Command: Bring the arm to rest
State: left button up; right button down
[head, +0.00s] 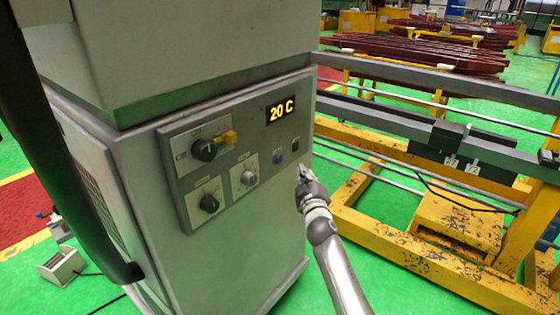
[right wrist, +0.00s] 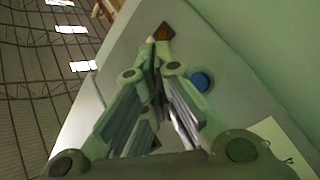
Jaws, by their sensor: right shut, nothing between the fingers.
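My right gripper (head: 301,174) is shut and empty in front of the grey control cabinet (head: 235,240), just below the dark square button (head: 295,144) on its panel. In the right wrist view, the closed fingers (right wrist: 158,58) point toward a small square button with an orange tint (right wrist: 163,32). A blue round button (right wrist: 201,82) lies to the right of the fingers there. Whether the fingertips touch the panel I cannot tell. My right arm (head: 341,265) reaches up from the bottom of the head view. My left gripper does not show.
The panel carries a lit "20 C" display (head: 281,109), a black knob with a yellow part (head: 206,149) and two smaller knobs (head: 209,203) (head: 248,177). A yellow frame (head: 385,235) with grey rails stands to the right. Green floor (head: 290,298) shows between the cabinet and my arm.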

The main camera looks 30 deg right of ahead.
jog(key=shift+f, duration=0.1)
jog(key=s+a+f+g+y, duration=0.2)
jog(key=s+a+f+g, duration=0.3)
jog(key=f, duration=0.9)
jog(key=s+a+f+y, duration=0.25)
jog(key=s+f, duration=0.55)
jog(key=f, duration=0.6)
jog(key=s+a+f+g+y, duration=0.1)
jog(key=s+a+f+g, duration=0.35)
jog(key=f, duration=0.95)
jog(key=s+a+f+m+g, duration=0.1)
jog(key=s+f, duration=0.5)
jog(key=s, duration=0.8)
jog(key=s+a+f+m+g+y, duration=0.1)
jog(key=s+a+f+g, duration=0.2)
jog(key=s, duration=1)
jog(key=s+a+f+g+y, duration=0.1)
jog(key=s+a+f+g, duration=0.2)
jog(key=s+f, duration=0.6)
jog(key=s+a, duration=0.1)
jog(key=s, duration=0.4)
jog(key=shift+s+m, duration=0.35)
jog(key=shift+m, duration=0.05)
jog(key=shift+a, duration=0.1)
